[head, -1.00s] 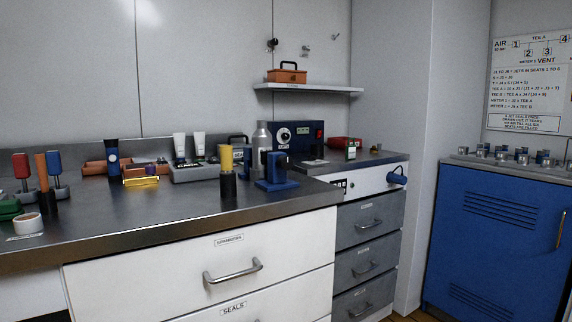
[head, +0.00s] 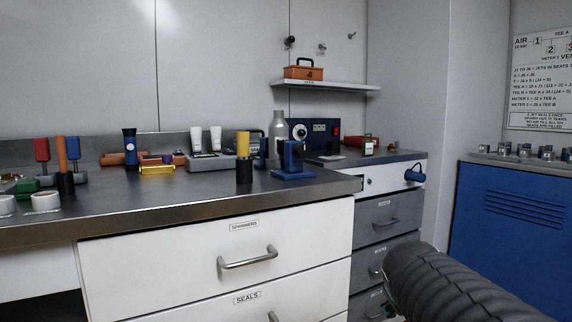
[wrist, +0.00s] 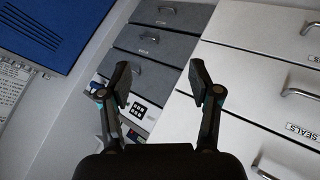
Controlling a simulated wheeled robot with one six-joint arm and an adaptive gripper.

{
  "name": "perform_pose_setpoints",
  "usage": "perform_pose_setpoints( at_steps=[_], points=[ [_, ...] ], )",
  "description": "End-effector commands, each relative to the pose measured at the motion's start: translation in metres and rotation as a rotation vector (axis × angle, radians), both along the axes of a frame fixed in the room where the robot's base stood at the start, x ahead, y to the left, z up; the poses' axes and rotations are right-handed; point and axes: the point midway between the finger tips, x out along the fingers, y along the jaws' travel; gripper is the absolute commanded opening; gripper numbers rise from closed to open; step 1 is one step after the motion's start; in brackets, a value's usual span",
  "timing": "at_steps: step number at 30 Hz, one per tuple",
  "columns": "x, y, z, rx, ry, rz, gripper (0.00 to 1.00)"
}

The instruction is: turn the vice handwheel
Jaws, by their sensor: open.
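A blue vice-like block (head: 292,162) stands on the steel bench near its right front corner. A dark round part (head: 299,132) shows at its top; I cannot tell whether this is the handwheel. In the wrist view, my gripper (wrist: 161,82) is open and empty, its two black fingers well apart. It points toward the grey and white drawer fronts and touches nothing I can see. The vice does not show clearly in the wrist view. In the head view the gripper is not visible; only my dark ribbed arm shows at lower right.
A yellow-and-black cylinder (head: 244,158) and a silver bottle (head: 278,128) stand close to the vice. White drawers (head: 215,250) with protruding handles are below the bench, grey drawers (head: 385,220) to their right. A blue cabinet (head: 510,215) stands at right. Floor space lies between.

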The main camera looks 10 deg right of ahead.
Motion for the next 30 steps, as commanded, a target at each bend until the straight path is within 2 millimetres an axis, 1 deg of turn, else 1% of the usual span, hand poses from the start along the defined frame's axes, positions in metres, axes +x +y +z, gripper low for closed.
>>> perform_pose_setpoints(
  at_steps=[1, 2, 3, 4, 5, 6, 7, 9, 10, 11, 12, 14, 15, 17, 18, 19, 21, 24, 27, 30],
  points=[
    [0.023, -0.026, 0.016, -0.131, -0.023, 0.057, 0.63],
    [0.036, -0.038, 0.031, -0.223, -0.035, 0.104, 0.63],
    [0.053, -0.053, 0.052, -0.35, -0.045, 0.169, 0.63],
    [0.065, -0.063, 0.067, -0.446, -0.05, 0.219, 0.63],
    [0.076, -0.07, 0.083, -0.545, -0.052, 0.272, 0.63],
    [0.091, -0.077, 0.104, -0.677, -0.049, 0.342, 0.63],
    [0.101, -0.081, 0.118, -0.775, -0.046, 0.396, 0.63],
    [0.123, -0.083, 0.151, -1.008, -0.03, 0.521, 0.63],
    [0.131, -0.081, 0.165, -1.111, -0.02, 0.576, 0.63],
    [0.139, -0.079, 0.176, -1.21, -0.009, 0.63, 0.63],
    [0.148, -0.072, 0.192, -1.347, 0.006, 0.703, 0.63],
    [0.16, -0.058, 0.212, -1.552, 0.031, 0.812, 0.63],
    [0.166, -0.045, 0.224, -1.692, 0.048, 0.885, 0.63],
    [0.173, -0.023, 0.239, -1.902, 0.07, 0.992, 0.63],
    [0.174, -0.006, 0.248, -2.044, 0.083, 1.057, 0.63],
    [0.174, 0.007, 0.254, -2.148, 0.091, 1.102, 0.63],
    [0.169, 0.034, 0.26, -2.373, 0.108, 1.192, 0.63],
    [0.163, 0.06, 0.254, -2.606, 0.115, 1.285, 0.63],
    [0.158, 0.074, 0.249, -2.741, 0.106, 1.313, 0.63],
    [0.157, 0.078, 0.249, -2.803, 0.116, 1.305, 0.63]
  ],
)
